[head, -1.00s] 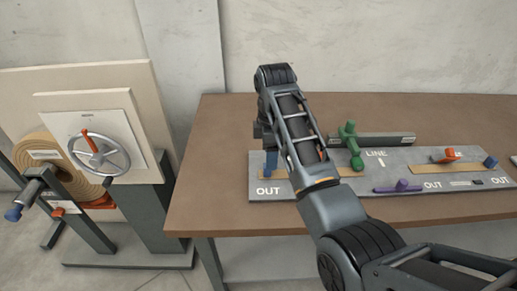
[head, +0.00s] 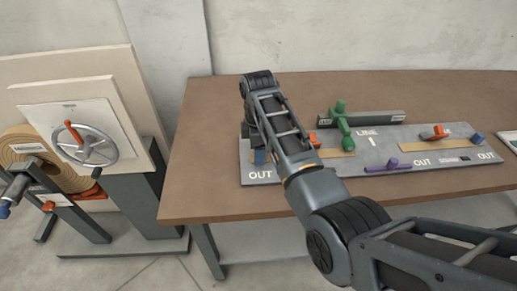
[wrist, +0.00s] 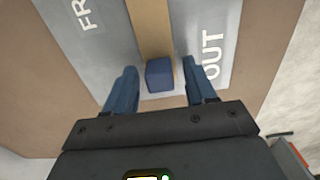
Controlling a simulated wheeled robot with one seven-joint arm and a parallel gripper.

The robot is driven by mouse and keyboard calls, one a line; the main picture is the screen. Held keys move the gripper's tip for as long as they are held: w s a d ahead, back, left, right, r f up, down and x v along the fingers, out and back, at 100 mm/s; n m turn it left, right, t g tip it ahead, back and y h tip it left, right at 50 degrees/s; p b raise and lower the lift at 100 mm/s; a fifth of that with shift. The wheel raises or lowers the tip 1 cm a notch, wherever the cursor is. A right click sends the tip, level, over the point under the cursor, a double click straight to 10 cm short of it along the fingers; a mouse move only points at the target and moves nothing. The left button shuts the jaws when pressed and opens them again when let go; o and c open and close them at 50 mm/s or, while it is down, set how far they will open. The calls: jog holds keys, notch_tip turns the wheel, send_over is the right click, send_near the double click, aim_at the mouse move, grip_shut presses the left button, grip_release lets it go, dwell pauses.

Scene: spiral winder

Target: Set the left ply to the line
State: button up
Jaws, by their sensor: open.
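The grey board (head: 290,172) lies on the brown table, marked LINE near its middle and OUT at its left end. A tan strip (head: 338,153), the left ply, runs along its left part and partly hides behind my arm. An orange piece (head: 314,140) sits by it. In the wrist view the tan strip (wrist: 151,28) ends at a blue block (wrist: 160,75) beside the OUT label. My gripper (wrist: 157,80) is open, with one blue finger on each side of the block and visible gaps. I cannot tell their height difference.
A green handle (head: 341,122) stands at a dark bar (head: 378,118) behind the board. A purple lever (head: 390,165), a second orange piece (head: 435,133) and another blue block (head: 477,138) are to the right. A handwheel stand (head: 84,145) with a tan roll is left of the table.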

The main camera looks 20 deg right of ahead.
grip_shut()
dwell(0.4)
